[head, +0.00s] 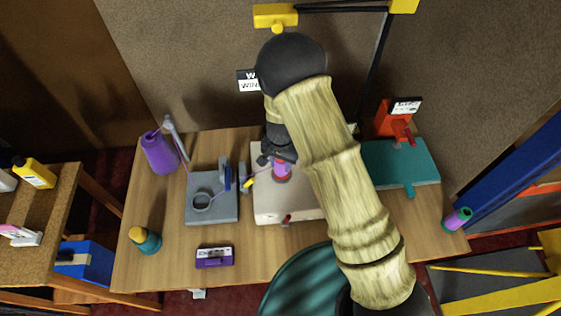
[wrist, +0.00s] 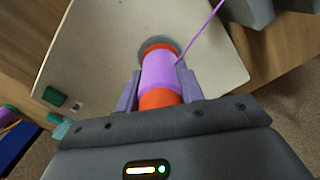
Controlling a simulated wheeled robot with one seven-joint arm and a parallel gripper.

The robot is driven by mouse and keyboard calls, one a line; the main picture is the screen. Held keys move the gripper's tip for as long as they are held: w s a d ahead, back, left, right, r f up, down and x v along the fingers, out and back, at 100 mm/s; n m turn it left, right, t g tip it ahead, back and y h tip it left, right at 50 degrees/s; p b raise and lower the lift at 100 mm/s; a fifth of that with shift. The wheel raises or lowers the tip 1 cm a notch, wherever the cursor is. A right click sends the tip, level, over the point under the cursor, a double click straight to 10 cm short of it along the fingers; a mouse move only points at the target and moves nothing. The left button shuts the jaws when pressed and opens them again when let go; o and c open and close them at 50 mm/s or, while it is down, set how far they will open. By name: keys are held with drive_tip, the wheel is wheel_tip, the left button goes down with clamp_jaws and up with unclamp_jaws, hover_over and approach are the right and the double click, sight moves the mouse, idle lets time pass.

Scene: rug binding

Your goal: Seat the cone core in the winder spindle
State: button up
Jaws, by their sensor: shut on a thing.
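The cone core (head: 281,168) is a short orange tube with a purple band. My gripper (head: 279,163) is shut on it from above. In the wrist view the fingers press on both sides of the core (wrist: 160,72). The winder (head: 267,204) is a beige box on the table, directly under the core. In the wrist view the core's far orange end meets a dark grey round seat (wrist: 158,43) on the winder's top. The spindle itself is hidden, and how deep the core sits cannot be told. A purple thread (wrist: 205,33) runs from beside the core.
A grey unit with a ring (head: 222,212) stands left of the winder. A purple spool (head: 158,153) is behind it. A purple-labelled box (head: 215,257) and teal bottle (head: 148,242) are in front. A teal machine (head: 410,160) and a teal-purple roll (head: 457,218) are right.

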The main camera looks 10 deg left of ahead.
drive_tip(key=shift+f, duration=0.1)
drive_tip(key=shift+f, duration=0.1)
drive_tip(key=o, duration=1)
wheel_tip(320, 180, up, 12)
drive_tip(key=b, duration=0.2)
drive_tip(key=shift+r+b, duration=0.2)
drive_tip(key=shift+b, duration=0.1)
